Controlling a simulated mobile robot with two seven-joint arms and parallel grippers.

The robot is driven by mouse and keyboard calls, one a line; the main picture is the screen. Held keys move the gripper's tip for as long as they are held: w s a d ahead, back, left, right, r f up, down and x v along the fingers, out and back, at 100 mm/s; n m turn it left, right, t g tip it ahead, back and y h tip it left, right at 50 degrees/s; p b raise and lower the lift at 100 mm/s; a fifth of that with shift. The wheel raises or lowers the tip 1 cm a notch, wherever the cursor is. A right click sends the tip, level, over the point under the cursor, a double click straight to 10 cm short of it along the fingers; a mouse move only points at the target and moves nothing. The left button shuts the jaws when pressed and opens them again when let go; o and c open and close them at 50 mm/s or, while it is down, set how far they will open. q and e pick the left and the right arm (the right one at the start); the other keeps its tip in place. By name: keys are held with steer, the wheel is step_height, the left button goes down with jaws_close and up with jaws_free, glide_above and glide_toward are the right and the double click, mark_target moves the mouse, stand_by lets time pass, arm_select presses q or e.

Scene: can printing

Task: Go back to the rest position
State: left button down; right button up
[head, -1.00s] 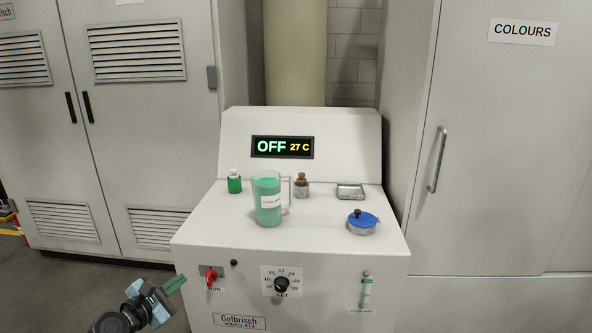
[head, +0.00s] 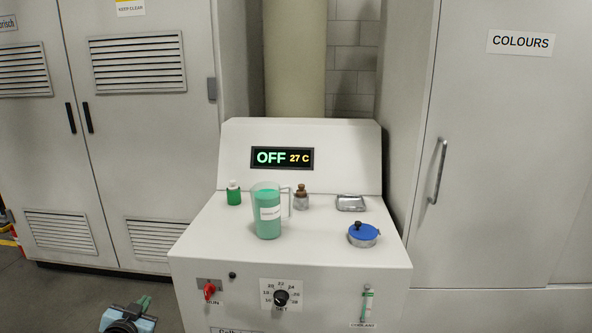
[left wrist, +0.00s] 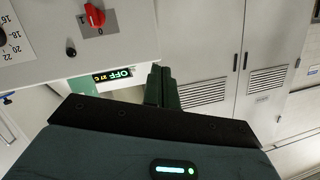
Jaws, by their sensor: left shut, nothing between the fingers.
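My left gripper (head: 141,303) is low at the bottom left of the head view, in front of the white machine (head: 190,262) and apart from it. Its fingers are shut with nothing between them. In the left wrist view the green fingers (left wrist: 160,86) are together, pointing past the machine toward the grey cabinet. The machine's display reads OFF and 27 C. The red switch (head: 209,290) on its front shows in both views; in the left wrist view the red switch (left wrist: 95,16) is at the top. My right gripper does not show in any view.
On the machine stand a jug of green liquid (head: 267,213), a green bottle (head: 234,194), a brown-topped jar (head: 301,198), a small metal tray (head: 350,203) and a blue-lidded tin (head: 363,236). Grey cabinets (head: 135,120) stand left, a COLOURS cabinet (head: 490,150) right.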

arm_select(q)
steer(key=s+d+f+g+h, duration=0.1)
steer(key=s+d+f+g, duration=0.1)
steer(key=s+d+f, duration=0.6)
steer(key=s+d+f+g+h, duration=0.1)
steer(key=s+d+f, duration=0.2)
steer(key=s+f, duration=0.85)
steer(key=s+d+g, duration=0.1)
steer(key=s+d, duration=0.2)
steer(key=s, duration=1)
steer(key=s+d+n+g+h, duration=0.1)
steer(key=s+d, duration=0.3)
steer(key=s, duration=0.8)
steer(key=shift+s+d+f+g+h, duration=0.2)
steer(key=shift+s+f+g+h, duration=0.15)
steer(key=shift+g, duration=0.35)
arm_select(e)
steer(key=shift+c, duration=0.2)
